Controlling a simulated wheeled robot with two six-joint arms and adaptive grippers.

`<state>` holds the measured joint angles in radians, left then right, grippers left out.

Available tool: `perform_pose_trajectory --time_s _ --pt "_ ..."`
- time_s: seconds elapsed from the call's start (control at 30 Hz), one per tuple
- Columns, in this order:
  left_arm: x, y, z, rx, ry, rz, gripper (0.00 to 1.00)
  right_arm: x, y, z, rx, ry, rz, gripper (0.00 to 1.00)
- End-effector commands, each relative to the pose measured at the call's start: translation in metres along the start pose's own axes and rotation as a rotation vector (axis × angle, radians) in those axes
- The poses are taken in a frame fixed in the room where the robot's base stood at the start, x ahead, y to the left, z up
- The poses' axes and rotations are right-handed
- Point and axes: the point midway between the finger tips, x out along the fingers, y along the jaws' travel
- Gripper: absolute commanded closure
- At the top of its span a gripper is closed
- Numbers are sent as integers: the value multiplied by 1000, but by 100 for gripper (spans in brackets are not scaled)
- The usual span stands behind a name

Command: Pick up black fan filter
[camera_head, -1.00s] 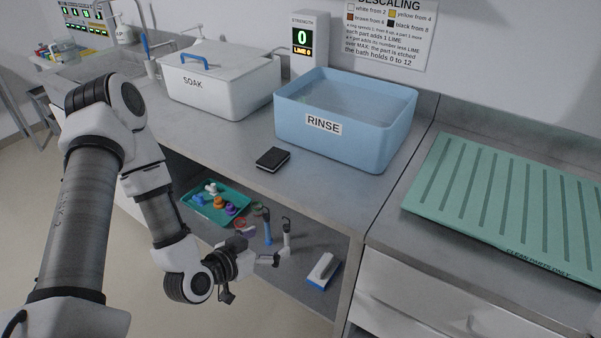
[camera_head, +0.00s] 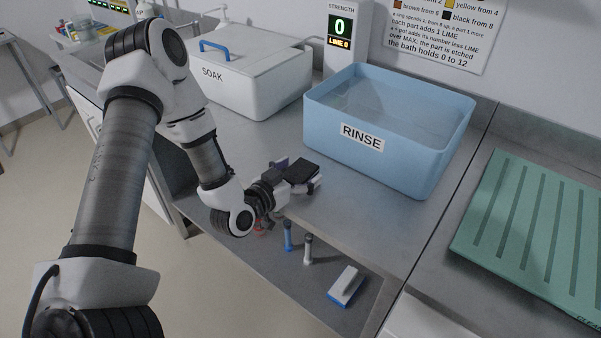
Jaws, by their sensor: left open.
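The black fan filter (camera_head: 303,170) is a small dark flat block on the grey counter, in front of the blue RINSE tub. My left gripper (camera_head: 300,178) is at the counter's front edge, right at the filter. Its open fingers reach to either side of the filter, and part of the filter is hidden behind them. I cannot tell whether the fingers touch it. My right gripper is not in view.
The blue RINSE tub (camera_head: 424,149) stands close behind the filter. The white SOAK box (camera_head: 249,95) is at the back left. A green ribbed mat (camera_head: 486,219) lies on the right. The lower shelf (camera_head: 318,285) holds upright tools and a blue-and-white brush (camera_head: 346,286).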

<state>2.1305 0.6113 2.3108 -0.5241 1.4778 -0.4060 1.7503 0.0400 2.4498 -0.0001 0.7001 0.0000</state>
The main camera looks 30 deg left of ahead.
Motion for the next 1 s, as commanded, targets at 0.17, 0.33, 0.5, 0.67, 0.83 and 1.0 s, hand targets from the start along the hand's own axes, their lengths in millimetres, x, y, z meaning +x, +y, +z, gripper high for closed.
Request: perform_pose_trajectory --time_s 0.17,0.33,0.5,0.67,0.83,1.0 --pt "3 0 0 -3 0 -2 9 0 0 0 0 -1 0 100" --pt "3 0 0 -2 0 -2 51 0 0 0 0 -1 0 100" --pt "2 0 0 -2 -1 -1 64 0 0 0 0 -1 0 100" --pt "2 0 0 -2 0 -1 64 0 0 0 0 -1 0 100" --pt "3 0 -4 -1 0 -1 64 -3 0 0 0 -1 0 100" --pt "8 -1 -19 0 2 0 64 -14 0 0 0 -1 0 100"
